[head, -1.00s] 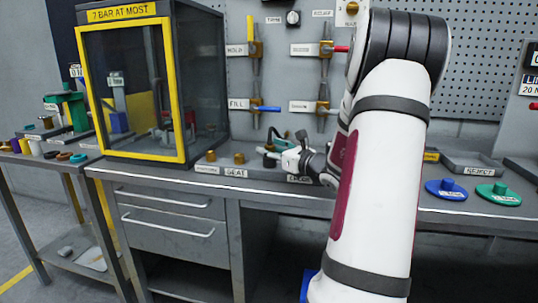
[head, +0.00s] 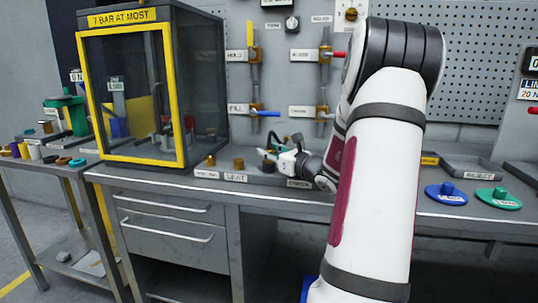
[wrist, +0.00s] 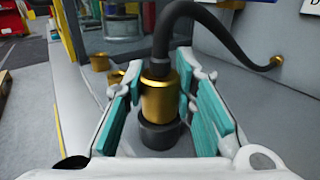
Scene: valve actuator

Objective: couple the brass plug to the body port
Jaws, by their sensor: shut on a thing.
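The brass plug (wrist: 160,97) is a gold cylinder with a black hose (wrist: 180,12) leaving its top. In the wrist view it stands between the teal pads of my gripper (wrist: 163,103), which is shut on it. Directly beneath it is a dark round collar (wrist: 160,134); I cannot tell whether this is the body port, or whether plug and collar are joined or only touching. In the head view my gripper (head: 281,163) is low over the bench, right of the SEAT label; the plug is mostly hidden there.
Two brass pieces (head: 239,163) stand on the bench (head: 215,187) left of my gripper. The hose runs to a brass fitting (wrist: 277,60). A yellow-framed cabinet (head: 130,158) stands at the left. Blue (head: 446,197) and green (head: 498,202) discs and a tray (head: 478,165) lie at the right.

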